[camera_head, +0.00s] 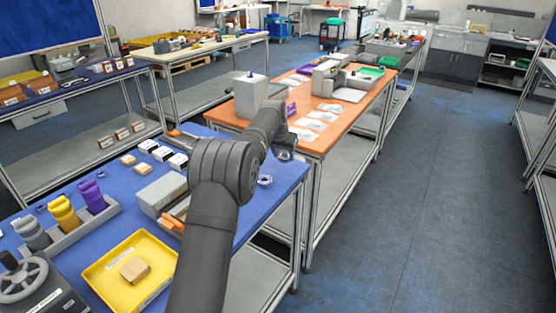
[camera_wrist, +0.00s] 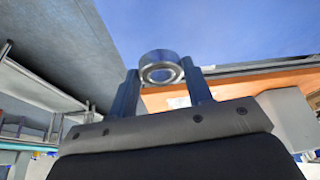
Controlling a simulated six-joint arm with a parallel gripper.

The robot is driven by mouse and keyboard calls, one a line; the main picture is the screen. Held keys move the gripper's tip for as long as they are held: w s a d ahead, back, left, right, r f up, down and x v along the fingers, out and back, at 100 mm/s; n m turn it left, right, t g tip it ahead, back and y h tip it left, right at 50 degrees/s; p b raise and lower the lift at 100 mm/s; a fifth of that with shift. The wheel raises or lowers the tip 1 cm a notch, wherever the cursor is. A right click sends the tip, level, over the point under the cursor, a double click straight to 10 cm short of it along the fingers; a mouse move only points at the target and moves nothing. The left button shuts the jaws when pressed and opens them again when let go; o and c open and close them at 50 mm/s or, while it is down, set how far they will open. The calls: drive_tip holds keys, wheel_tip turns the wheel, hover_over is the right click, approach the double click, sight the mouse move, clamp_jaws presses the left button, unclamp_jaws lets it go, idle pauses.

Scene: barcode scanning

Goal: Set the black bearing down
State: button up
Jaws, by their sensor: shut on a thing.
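In the wrist view the bearing (camera_wrist: 159,57), a ring with a grey metallic look, sits between the two fingertips of my gripper (camera_wrist: 163,78). The fingers are shut on it from both sides, and its open face shows toward the camera. A blue surface shows behind it, and I cannot tell whether the bearing touches it. In the head view my wrist (camera_head: 284,148) is over the right end of the blue table (camera_head: 284,183); the fingers and the held bearing cannot be made out there.
A small ring-shaped thing (camera_head: 264,180) lies near the blue table's right edge. A grey box (camera_head: 160,191), a yellow tray (camera_head: 101,270) and several small boxes stand left of my arm. The orange table (camera_head: 316,145) with packets lies beyond. Some blue tabletop near the right edge is clear.

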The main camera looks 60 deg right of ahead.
drive_tip(key=s+a+r, duration=0.1)
drive_tip(key=s+r, duration=0.4)
drive_tip(key=s, duration=0.4)
drive_tip(key=w+a+r+n+t, duration=0.1)
drive_tip(key=w+a+n, duration=0.2)
drive_tip(key=a, duration=1.3)
drive_tip(key=w+a+r+n+t, duration=0.1)
drive_tip(key=w+a+n, duration=0.15)
drive_tip(key=a, duration=1.35)
drive_tip(key=shift+m+y, duration=0.25)
drive_tip(key=shift+y, duration=0.05)
drive_tip(key=w+a+f, duration=0.1)
drive_tip(key=w+f, duration=0.1)
drive_tip(key=w, duration=0.1)
drive_tip(key=w+a+f, duration=0.1)
drive_tip(key=w+f, duration=0.1)
drive_tip(key=w, duration=0.2)
drive_tip(key=w+f, duration=0.3)
drive_tip(key=w, duration=0.1)
drive_tip(key=shift+a, duration=0.4)
wheel_tip(320, 180, down, 4)
